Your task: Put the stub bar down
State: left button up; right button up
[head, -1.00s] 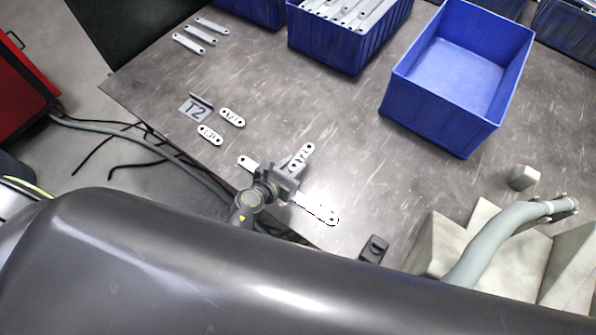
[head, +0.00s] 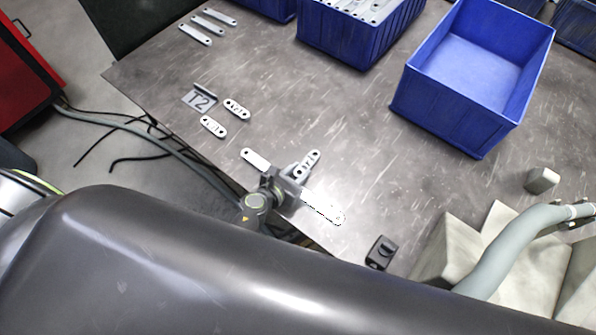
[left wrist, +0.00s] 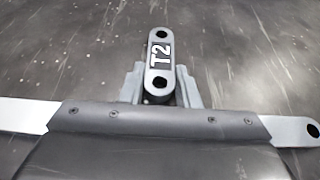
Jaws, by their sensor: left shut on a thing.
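My left gripper (head: 293,181) is shut on the stub bar (head: 309,161), a short pale metal bar with rounded ends and holes. In the left wrist view the stub bar (left wrist: 160,52) has a dark T2 label and points away from me between the two grey fingers (left wrist: 160,92). Its near end is at the fingers. I cannot tell whether it touches the table. A longer pale bar (head: 325,209) passes beneath the gripper in the head view, its middle hidden. My right gripper is not in view.
A T2 sign (head: 200,99) stands at left with two short labelled bars (head: 213,126) (head: 237,109) beside it. Plain bars lie farther back. An empty blue bin (head: 470,75) and a filled blue bin (head: 360,35) stand behind. A dark block (head: 381,252) lies in front.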

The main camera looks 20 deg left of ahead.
pick_arm(q)
jog(key=o, duration=1)
jog(key=shift+f, duration=0.1)
jog(key=shift+o, duration=0.2)
jog(key=shift+s+a+r, duration=0.1)
jog(key=shift+s+r, duration=0.1)
jog(key=shift+r, duration=0.05)
jog(key=v, duration=1.1)
jog(key=shift+s+a+r+p, duration=0.1)
jog(key=shift+s+r+p, duration=0.15)
jog(key=shift+p, duration=0.15)
